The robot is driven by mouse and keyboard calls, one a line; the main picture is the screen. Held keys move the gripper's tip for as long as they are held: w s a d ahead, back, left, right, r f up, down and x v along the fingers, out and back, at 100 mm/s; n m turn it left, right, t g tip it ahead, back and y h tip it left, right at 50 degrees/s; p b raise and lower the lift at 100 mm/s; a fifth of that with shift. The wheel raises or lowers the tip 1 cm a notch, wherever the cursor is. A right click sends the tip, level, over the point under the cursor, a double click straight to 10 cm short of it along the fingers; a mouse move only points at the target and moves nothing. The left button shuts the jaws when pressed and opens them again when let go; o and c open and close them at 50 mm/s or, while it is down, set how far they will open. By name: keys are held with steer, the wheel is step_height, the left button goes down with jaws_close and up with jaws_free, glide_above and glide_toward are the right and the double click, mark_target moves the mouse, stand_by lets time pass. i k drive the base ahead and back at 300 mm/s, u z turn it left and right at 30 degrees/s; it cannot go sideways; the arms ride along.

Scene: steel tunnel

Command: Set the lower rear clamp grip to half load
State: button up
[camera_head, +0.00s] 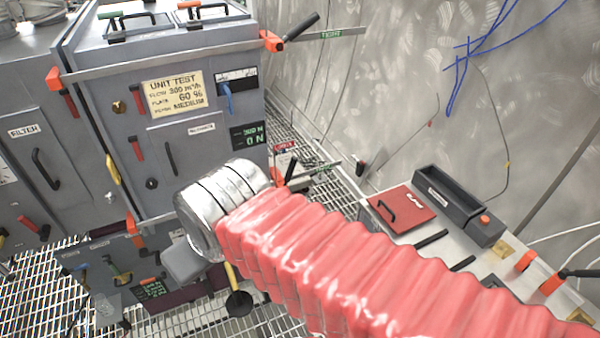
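A grey test cabinet (190,110) stands at left centre, with orange clamp fittings at its corners. The upper right clamp grip (301,27) is black on an orange fitting, beside a green strip marked TIGHT (340,34). A lower clamp grip (289,168) is at the lower right edge, near another green strip (325,167); it is partly hidden, and I cannot tell its setting. A small dark display (248,136) shows green figures, the lower reading 0 N. My arm's red ribbed sleeve and silver cuff cross the foreground. I see no gripper fingers.
A yellow UNIT TEST card (175,93) is on the cabinet. A filter cabinet (40,150) stands at left. At right, a pale bench (440,250) carries a red handled plate (402,208) and a dark tray (460,203). Grating floor (335,190) shows between cabinet and bench.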

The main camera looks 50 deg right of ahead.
mark_target(291, 164)
steer(key=z, duration=0.45)
steer(key=i, duration=1)
steer(key=z, duration=0.05)
